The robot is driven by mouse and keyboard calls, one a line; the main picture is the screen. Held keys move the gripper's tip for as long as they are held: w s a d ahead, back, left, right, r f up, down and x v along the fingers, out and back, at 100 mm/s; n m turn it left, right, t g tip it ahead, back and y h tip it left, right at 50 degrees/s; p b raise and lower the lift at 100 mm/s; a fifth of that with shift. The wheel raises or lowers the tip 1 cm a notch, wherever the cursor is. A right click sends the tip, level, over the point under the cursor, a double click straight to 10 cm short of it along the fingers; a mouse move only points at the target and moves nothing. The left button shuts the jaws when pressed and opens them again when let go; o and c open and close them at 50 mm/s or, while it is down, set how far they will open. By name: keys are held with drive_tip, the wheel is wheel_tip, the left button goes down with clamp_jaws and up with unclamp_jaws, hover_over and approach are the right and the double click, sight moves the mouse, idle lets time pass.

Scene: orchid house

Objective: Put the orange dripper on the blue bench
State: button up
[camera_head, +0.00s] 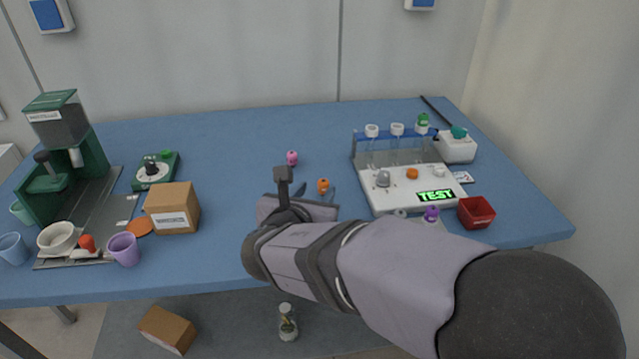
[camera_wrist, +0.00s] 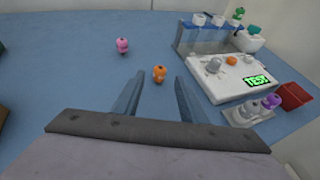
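The orange dripper (camera_head: 323,186) stands on the blue bench (camera_head: 240,150), near the middle. In the wrist view the orange dripper (camera_wrist: 159,74) shows between the tips of my gripper's two fingers, with gaps on both sides. My gripper (camera_wrist: 158,78) is open, with its fingers apart and nothing held. In the head view my arm and wrist hide most of the fingers. I cannot tell exactly how far the tips are from the dripper in depth.
A pink dripper (camera_head: 292,158) stands behind the orange one, to its left. A white test device (camera_head: 390,200) with a blue rack stands to the right, with a purple dripper (camera_head: 432,214) and a red box (camera_head: 476,212) nearby. A cardboard box (camera_head: 172,208) and coffee machine stand left.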

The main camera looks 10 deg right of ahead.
drive_tip(key=shift+v, duration=1.8)
